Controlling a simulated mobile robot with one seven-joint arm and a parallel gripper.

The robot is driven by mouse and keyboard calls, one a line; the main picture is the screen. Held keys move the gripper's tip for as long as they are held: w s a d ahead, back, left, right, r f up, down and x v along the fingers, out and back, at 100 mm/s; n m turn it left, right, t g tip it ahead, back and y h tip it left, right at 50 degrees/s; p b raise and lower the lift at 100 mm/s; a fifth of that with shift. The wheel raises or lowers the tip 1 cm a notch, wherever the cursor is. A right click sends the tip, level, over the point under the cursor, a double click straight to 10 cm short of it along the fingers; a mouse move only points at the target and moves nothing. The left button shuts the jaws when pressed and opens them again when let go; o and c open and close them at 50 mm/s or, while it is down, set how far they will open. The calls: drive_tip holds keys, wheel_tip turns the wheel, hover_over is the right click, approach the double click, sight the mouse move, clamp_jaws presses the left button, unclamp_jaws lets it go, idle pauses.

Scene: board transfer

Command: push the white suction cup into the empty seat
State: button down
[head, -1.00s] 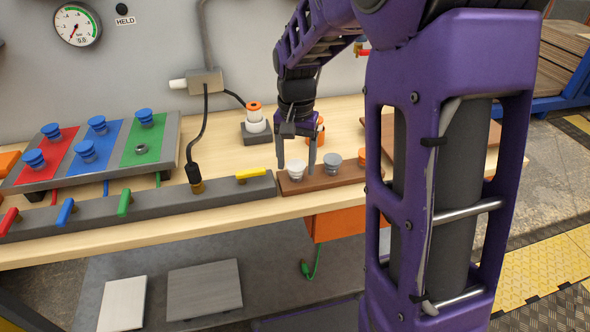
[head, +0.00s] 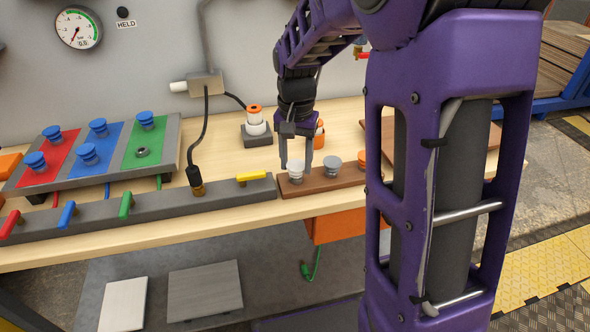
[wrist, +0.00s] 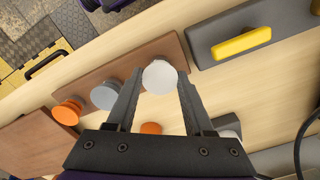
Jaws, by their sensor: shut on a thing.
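The white suction cup (head: 295,167) stands upright at the left end of the brown wooden rack. My gripper (wrist: 160,85) points down over the rack and is shut on the white cup, one finger on each side. The cup's pale round top (wrist: 160,76) shows between the fingertips in the wrist view. The empty seat (head: 142,152) is a bare metal ring on the green strip of the sloped panel to the left. Blue cups sit in the other seats on the red, blue and green strips.
A grey cup (head: 332,163) and an orange cup stand beside the white one on the rack (head: 315,185). A grey bar (head: 150,208) with coloured levers runs along the front edge.

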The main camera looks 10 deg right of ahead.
sight(296, 165)
drive_tip(key=shift+r+p, duration=0.5)
drive_tip(key=shift+r, duration=0.2)
drive_tip(key=shift+r, duration=0.1)
drive_tip(key=shift+r+p, duration=1.95)
drive_tip(key=shift+r, duration=0.3)
